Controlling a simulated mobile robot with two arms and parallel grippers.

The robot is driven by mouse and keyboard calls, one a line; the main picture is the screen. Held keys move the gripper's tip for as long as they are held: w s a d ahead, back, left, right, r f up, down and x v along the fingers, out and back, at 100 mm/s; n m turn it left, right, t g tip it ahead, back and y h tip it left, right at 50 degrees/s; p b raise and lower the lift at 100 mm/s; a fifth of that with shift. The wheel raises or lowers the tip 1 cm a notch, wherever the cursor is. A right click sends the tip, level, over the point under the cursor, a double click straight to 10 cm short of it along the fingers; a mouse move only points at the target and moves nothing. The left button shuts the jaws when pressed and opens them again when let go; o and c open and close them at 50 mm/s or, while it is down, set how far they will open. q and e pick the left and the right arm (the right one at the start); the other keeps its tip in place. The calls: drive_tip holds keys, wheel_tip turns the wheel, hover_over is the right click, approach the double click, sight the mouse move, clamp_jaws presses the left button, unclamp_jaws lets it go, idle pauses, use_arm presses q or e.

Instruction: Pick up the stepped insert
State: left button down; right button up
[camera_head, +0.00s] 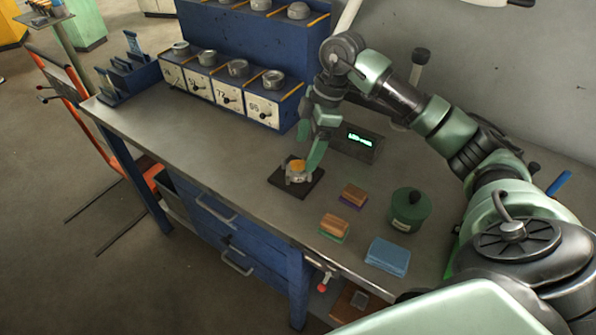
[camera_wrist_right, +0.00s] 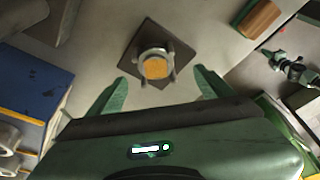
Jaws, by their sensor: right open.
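A small round grey metal piece with an orange top (camera_head: 298,171), which I take to be the stepped insert, sits on a dark square pad (camera_head: 277,180) on the bench. In the right wrist view the insert (camera_wrist_right: 156,66) shows a grey ring with small lugs around an orange centre, on the dark pad (camera_wrist_right: 133,47). My right gripper (camera_head: 309,147) is just above and behind it, fingers pointing down. In the right wrist view its two green fingers (camera_wrist_right: 161,78) are spread apart and empty, with the insert just beyond and between the tips. My left gripper is not in view.
A small display box (camera_head: 358,142) stands behind the pad. Brown blocks (camera_head: 353,195), a dark green round container (camera_head: 410,210) and a blue block (camera_head: 388,256) lie to the right. A blue rack with dials (camera_head: 233,90) stands at the back left.

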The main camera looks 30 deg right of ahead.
sight(298, 165)
drive_tip(key=x, duration=0.1)
drive_tip(key=p+x, duration=0.1)
drive_tip(key=x, duration=0.2)
drive_tip(key=shift+w+f, duration=0.35)
drive_tip(key=shift+w, duration=0.05)
drive_tip(key=shift+a+f+p, duration=0.15)
drive_tip(key=shift+f+p, duration=0.15)
drive_tip(key=shift+f, duration=0.25)
drive_tip(key=shift+w+r, duration=0.1)
clamp_jaws()
